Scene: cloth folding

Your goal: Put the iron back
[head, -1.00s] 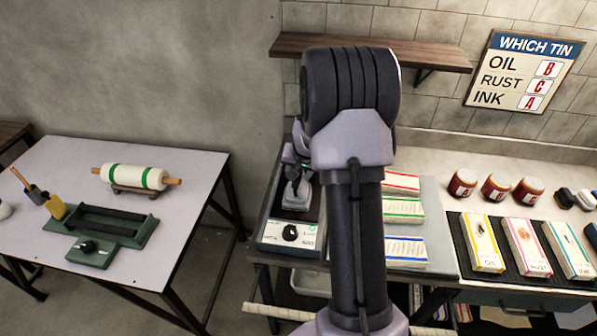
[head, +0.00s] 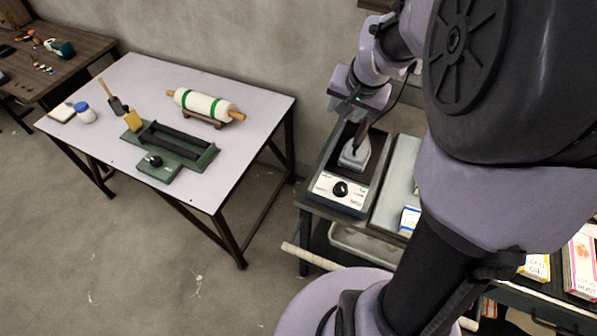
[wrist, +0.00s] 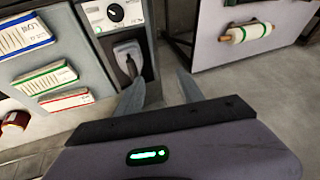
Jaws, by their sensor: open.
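The iron (head: 355,152), with a grey metal base and dark handle, sits on the dark bed of a station with a black dial (head: 340,188). It also shows in the wrist view (wrist: 127,57), resting flat behind the station's white dial panel. My gripper (wrist: 160,88) is open, with nothing between its two fingers. In the wrist view its fingers are beside the iron, apart from it. In the head view my gripper (head: 362,108) is just above and behind the iron; its fingertips are hard to make out there.
Boxes with coloured bands (wrist: 25,37) lie on a grey mat beside the station. A light table (head: 130,85) at left holds a roller (head: 203,104) and a green frame (head: 178,143). My arm covers much of the right side. Open floor lies between the tables.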

